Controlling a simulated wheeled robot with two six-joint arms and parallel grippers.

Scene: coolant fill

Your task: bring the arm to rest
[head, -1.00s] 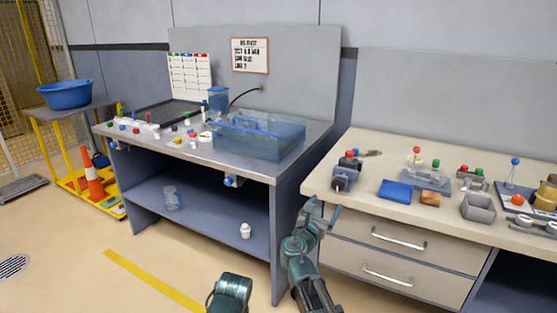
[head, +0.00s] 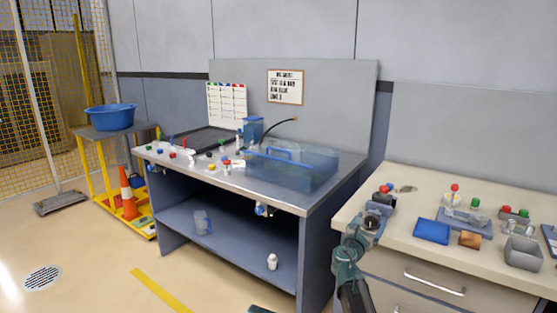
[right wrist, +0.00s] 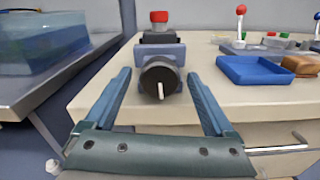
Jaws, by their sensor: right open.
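My right gripper (head: 374,212) is raised at the left front edge of the beige drawer bench (head: 400,232). In the right wrist view the same gripper (right wrist: 158,88) is open, with one blue finger on each side of the picture's middle. A small grey-blue device (right wrist: 174,52) with a black round front and a red top shows between the fingers; I cannot tell whether they touch it. In the head view this device (head: 384,196) is partly hidden behind the gripper.
A clear blue tank (head: 300,168) stands on the grey bench (head: 240,182) to the left. A blue tray (head: 432,231), a brown block (head: 470,239) and a grey bin (head: 522,253) sit right of the gripper. A blue basin (head: 110,117) stands on a yellow cart at far left.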

